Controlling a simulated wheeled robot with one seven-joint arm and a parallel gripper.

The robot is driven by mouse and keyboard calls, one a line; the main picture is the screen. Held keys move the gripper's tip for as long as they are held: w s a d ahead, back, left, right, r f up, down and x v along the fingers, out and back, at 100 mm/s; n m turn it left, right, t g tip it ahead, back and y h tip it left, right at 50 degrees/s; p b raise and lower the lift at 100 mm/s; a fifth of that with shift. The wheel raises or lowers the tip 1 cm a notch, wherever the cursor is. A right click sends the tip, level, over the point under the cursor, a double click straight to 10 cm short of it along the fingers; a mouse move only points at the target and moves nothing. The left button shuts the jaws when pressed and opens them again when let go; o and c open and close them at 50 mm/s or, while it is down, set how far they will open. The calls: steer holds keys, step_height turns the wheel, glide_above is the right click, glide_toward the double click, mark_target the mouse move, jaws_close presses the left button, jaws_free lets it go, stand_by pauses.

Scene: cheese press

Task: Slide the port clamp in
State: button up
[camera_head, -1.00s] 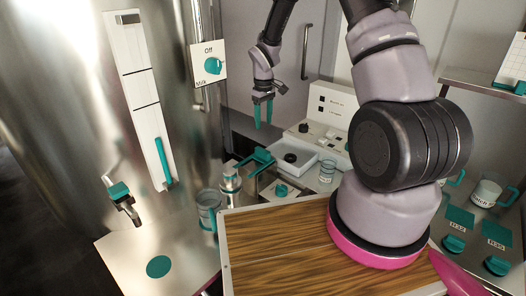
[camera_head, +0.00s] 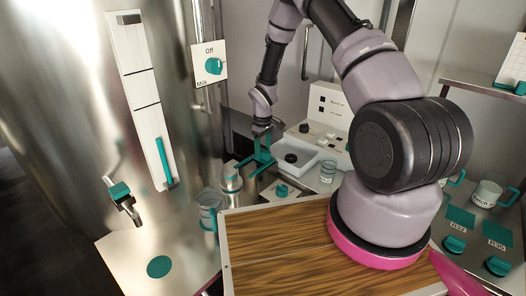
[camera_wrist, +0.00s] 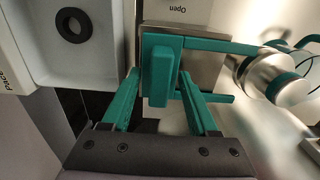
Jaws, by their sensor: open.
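The port clamp (camera_wrist: 161,76) is a teal bar with an upright teal block on it, lying against a steel block in the wrist view. My gripper (camera_wrist: 158,92) is open, with one teal finger on each side of the teal block; small gaps seem to show, and I cannot tell whether either finger touches it. In the head view my gripper (camera_head: 262,155) is down over the clamp, and the teal parts overlap there, so the clamp is mostly hidden.
A steel cylinder with a teal band (camera_wrist: 276,80) stands right of the clamp in the wrist view. A white tray (camera_wrist: 92,75) with a black ring (camera_wrist: 73,25) lies to the left. A wooden-topped surface (camera_head: 275,250) is in front, and a jug (camera_head: 209,205) stands left of it.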

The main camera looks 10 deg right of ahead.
steer(key=shift+c, duration=0.3)
jaws_close()
stand_by(1.2)
